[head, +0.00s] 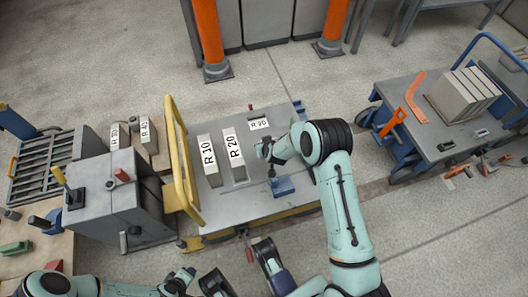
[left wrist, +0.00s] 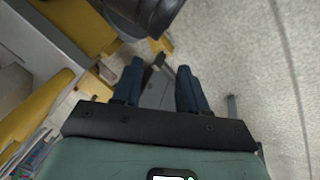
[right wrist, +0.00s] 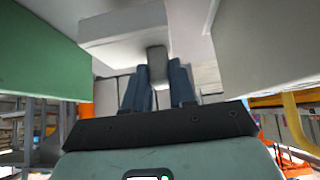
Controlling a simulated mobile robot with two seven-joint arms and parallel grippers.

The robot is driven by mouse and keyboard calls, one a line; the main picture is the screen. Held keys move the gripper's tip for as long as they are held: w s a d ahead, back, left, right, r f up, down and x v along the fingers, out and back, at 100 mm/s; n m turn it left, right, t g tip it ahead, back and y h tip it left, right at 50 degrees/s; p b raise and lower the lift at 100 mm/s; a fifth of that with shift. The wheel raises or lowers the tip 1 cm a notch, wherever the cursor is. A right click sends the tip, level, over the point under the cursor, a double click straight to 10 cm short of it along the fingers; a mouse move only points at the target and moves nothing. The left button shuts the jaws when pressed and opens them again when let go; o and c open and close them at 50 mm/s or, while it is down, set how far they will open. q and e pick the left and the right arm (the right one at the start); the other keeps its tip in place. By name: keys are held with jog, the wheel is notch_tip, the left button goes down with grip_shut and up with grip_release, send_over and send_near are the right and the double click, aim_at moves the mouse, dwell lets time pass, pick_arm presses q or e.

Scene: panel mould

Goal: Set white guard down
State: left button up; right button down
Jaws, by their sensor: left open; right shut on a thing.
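In the right wrist view my right gripper (right wrist: 158,82) is shut on a small grey tab. The tab meets a pale grey-white piece (right wrist: 115,38), which I take for the white guard. In the head view the right arm reaches over the grey table from the right. Its wrist is beside the R 20 block, and its fingertips and the held piece are hard to make out there. My left gripper (left wrist: 155,78) is open and empty in the left wrist view, its dark blue fingers apart above the floor near a yellow frame.
On the grey cart table (head: 222,123) stand pale blocks labelled R 10 (head: 209,160) and R 20 (head: 234,156), a third label (head: 259,124) and a blue piece (head: 282,187). A yellow rail (head: 180,160) edges its left. Another cart (head: 440,150) stands right.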

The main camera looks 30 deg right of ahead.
jog(key=shift+f, duration=0.35)
notch_tip(320, 180, down, 4)
jog(key=shift+r+b, duration=0.2)
jog(key=shift+b, duration=0.45)
pick_arm(q)
jog(key=shift+s+a+f+g, duration=0.15)
jog(key=shift+s+f, duration=0.3)
jog(key=shift+f, duration=0.1)
jog(key=shift+s+a+f+g, duration=0.15)
jog(key=shift+s+f, duration=0.25)
jog(key=shift+f, duration=0.15)
pick_arm(e)
jog(key=shift+r, duration=0.1)
jog(key=c, duration=0.9)
grip_release()
jog(key=shift+f, duration=0.2)
pick_arm(q)
jog(key=shift+s+f, duration=0.2)
